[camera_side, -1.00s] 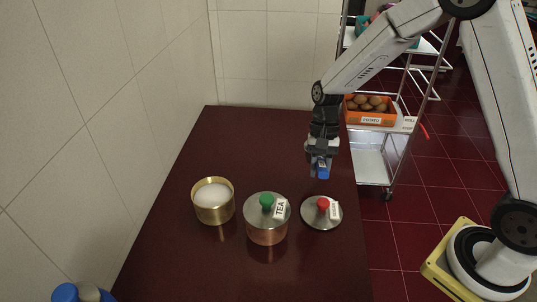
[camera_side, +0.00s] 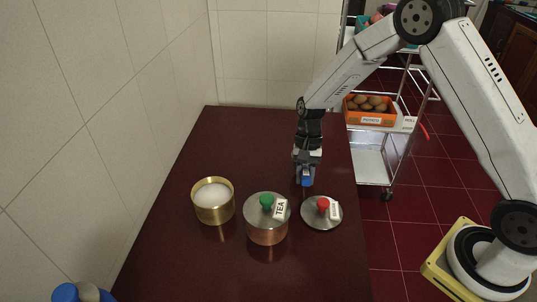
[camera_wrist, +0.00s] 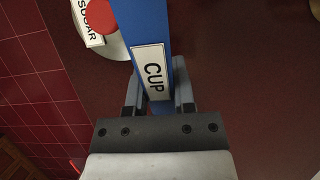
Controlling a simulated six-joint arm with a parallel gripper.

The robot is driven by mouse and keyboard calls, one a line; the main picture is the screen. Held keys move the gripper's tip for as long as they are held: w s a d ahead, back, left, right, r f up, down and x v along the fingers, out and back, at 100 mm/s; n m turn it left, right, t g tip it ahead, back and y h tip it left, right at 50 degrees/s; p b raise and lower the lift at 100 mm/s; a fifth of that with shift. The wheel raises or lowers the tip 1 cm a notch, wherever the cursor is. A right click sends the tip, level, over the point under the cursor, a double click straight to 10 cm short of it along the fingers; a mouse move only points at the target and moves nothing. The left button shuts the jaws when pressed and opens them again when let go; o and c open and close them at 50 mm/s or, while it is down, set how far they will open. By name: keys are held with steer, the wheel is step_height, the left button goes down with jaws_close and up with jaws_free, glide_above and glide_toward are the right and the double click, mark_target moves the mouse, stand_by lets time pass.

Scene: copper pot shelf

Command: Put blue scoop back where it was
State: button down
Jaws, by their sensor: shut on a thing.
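My gripper (camera_side: 306,168) is shut on the blue scoop (camera_side: 306,181), above the dark red table behind the lids. In the wrist view the scoop's blue handle (camera_wrist: 143,22) bears a white label reading CUP and sits between my fingers (camera_wrist: 160,95). The scoop's far end is out of that view. A brass pot (camera_side: 213,211) with white contents stands open at the left. A copper pot (camera_side: 266,234) has a lid with a green knob and a TEA tag. A loose lid (camera_side: 316,222) with a red knob lies on the table; its tag reads SUGAR in the wrist view (camera_wrist: 100,22).
A metal trolley (camera_side: 370,160) stands beyond the table's right edge, with an orange crate (camera_side: 370,119) of potatoes. Tiled walls bound the left and back. The back of the table (camera_side: 250,135) is clear. Blue-topped items (camera_side: 66,292) show at the lower left.

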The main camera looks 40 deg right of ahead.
steer(key=shift+f, duration=1.2)
steer(key=shift+f, duration=0.1)
steer(key=shift+c, duration=2.2)
jaws_free()
steer(key=v, duration=1.2)
steer(key=shift+s, duration=0.2)
